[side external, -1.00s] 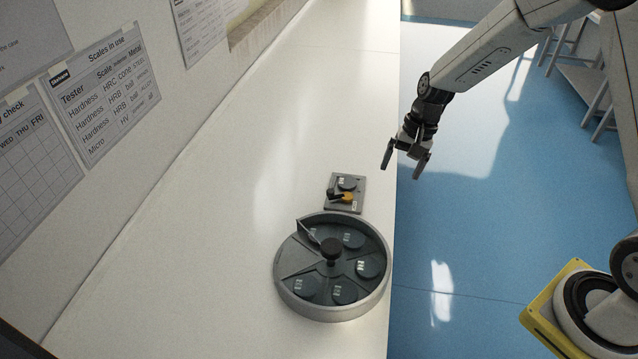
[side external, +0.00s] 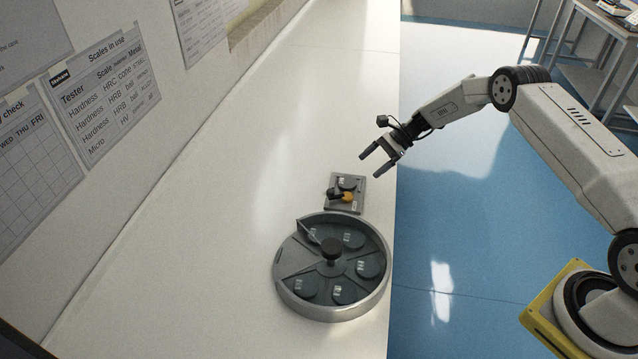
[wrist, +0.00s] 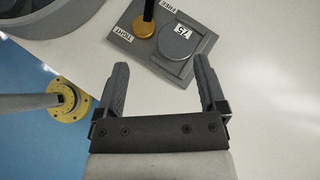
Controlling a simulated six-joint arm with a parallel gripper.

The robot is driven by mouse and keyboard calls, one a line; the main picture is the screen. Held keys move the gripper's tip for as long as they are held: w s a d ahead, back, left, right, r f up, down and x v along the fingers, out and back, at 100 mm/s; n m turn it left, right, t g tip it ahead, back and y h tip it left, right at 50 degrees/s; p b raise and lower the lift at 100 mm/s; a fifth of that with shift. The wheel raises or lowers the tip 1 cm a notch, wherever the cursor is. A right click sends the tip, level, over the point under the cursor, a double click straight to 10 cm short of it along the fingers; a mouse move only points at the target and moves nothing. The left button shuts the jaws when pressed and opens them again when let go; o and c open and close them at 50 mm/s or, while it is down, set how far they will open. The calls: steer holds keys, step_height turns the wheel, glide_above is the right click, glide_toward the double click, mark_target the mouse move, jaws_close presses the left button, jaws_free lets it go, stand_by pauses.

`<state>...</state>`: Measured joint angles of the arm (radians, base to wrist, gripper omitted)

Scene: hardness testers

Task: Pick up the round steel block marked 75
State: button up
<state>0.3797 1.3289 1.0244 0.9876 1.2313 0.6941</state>
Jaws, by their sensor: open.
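The round steel block marked 75 (wrist: 178,41) is a flat dark grey disc with a white label. It lies on a small grey plate (wrist: 188,70) in the wrist view; in the side view the block (side external: 347,183) is at the plate's far end. Beside it on the plate is an orange hub (wrist: 145,26) with a black lever. Labels on the plate read FREE and TIGHT. Whether the hub overlaps the block's edge I cannot tell. My gripper (side external: 371,164) is open and empty, above the bench near the plate's far edge. In the wrist view my gripper (wrist: 160,65) has the block beyond its fingertips.
A round metal tray (side external: 284,296) with a central black knob (side external: 331,248) stands close in front of the plate. Several labelled discs lie in its compartments. The bench (side external: 230,200) is clear to the left and beyond. Its right edge runs close to the plate.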

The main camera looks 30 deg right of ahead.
mark_target(349, 182)
steer(key=d+f+m+y, duration=0.1)
steer(key=w+d+f+m+t, duration=0.1)
steer(key=shift+f+y, duration=0.35)
steer(key=shift+y, duration=0.05)
steer(key=shift+w+d+f+m+t+y, duration=0.1)
steer(key=shift+d+f+m+t+y, duration=0.3)
steer(key=shift+t, duration=0.1)
steer(key=shift+x, duration=3.95)
steer(key=shift+a+f, duration=0.1)
steer(key=shift+f, duration=0.05)
jaws_close()
